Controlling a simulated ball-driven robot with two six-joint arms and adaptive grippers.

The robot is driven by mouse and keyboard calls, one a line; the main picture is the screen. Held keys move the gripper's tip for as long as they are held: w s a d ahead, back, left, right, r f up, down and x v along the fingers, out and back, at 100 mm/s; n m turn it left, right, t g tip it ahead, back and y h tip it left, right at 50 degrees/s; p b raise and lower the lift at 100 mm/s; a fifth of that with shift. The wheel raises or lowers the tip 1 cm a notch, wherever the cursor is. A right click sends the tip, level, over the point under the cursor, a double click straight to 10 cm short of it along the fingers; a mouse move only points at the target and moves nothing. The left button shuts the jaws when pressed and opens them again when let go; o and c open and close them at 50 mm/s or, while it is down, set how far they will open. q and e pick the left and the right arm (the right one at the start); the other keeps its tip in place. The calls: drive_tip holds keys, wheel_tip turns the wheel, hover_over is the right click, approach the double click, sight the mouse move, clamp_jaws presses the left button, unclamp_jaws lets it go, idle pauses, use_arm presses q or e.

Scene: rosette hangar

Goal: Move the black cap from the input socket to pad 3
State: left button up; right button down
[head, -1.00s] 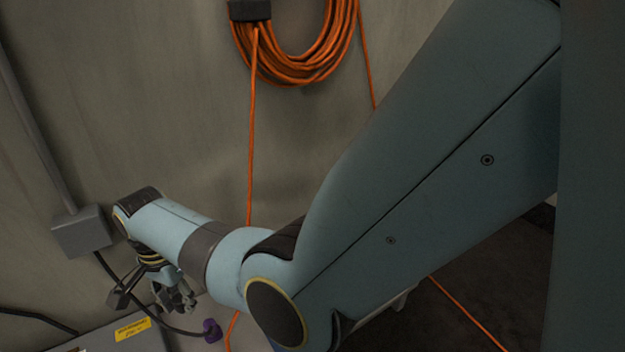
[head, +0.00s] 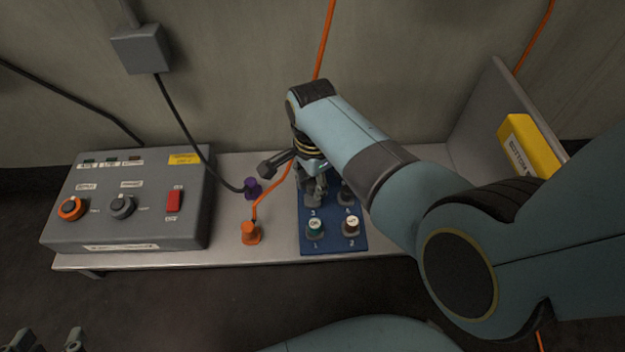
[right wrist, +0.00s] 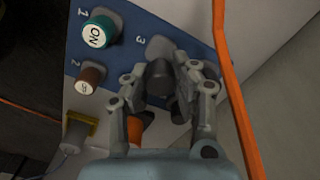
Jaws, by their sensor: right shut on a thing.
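My right gripper (head: 313,190) is over the blue board (head: 333,246), by the pad marked 3. In the right wrist view its two fingers (right wrist: 167,80) are shut on the dark cap (right wrist: 159,82). The cap is in front of the grey pad 3 (right wrist: 158,47) there; I cannot tell whether they touch. The head view does not show the cap clearly behind the fingers. My left gripper (head: 47,341) is partly in view at the bottom left, its fingers apart and empty. I cannot make out the input socket.
A teal ON cap (head: 315,226) stands on pad 1 and a brown cap (head: 351,226) on pad 2. An orange plug (head: 251,233) and a purple plug (head: 251,188) are left of the board. A grey control box (head: 130,205) stands further left. An orange cable (right wrist: 233,80) runs close beside the fingers.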

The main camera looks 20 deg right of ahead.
wheel_tip(320, 180, down, 2)
drive_tip(key=shift+b, duration=0.85)
use_arm(q)
drive_tip(key=w+r+t+h, duration=0.1)
drive_tip(key=w+r+t, duration=0.3)
drive_tip(key=r, duration=0.2)
drive_tip(key=shift+w+d+r+m+t, duration=0.35)
drive_tip(key=shift+d+m+t, duration=0.05)
drive_tip(key=shift+d, duration=0.05)
use_arm(e)
drive_tip(key=shift+f, duration=0.15)
use_arm(q)
drive_tip(key=shift+w+r+p, duration=0.2)
drive_tip(key=shift+r+p, duration=0.3)
drive_tip(key=shift+r, duration=0.35)
idle(0.3)
drive_tip(key=shift+f, duration=0.1)
use_arm(e)
drive_tip(key=shift+f, duration=0.15)
use_arm(q)
drive_tip(key=shift+f, duration=0.15)
use_arm(e)
drive_tip(key=shift+f, duration=0.3)
drive_tip(key=shift+f, duration=0.1)
idle(0.5)
drive_tip(key=c, duration=1)
unclamp_jaws()
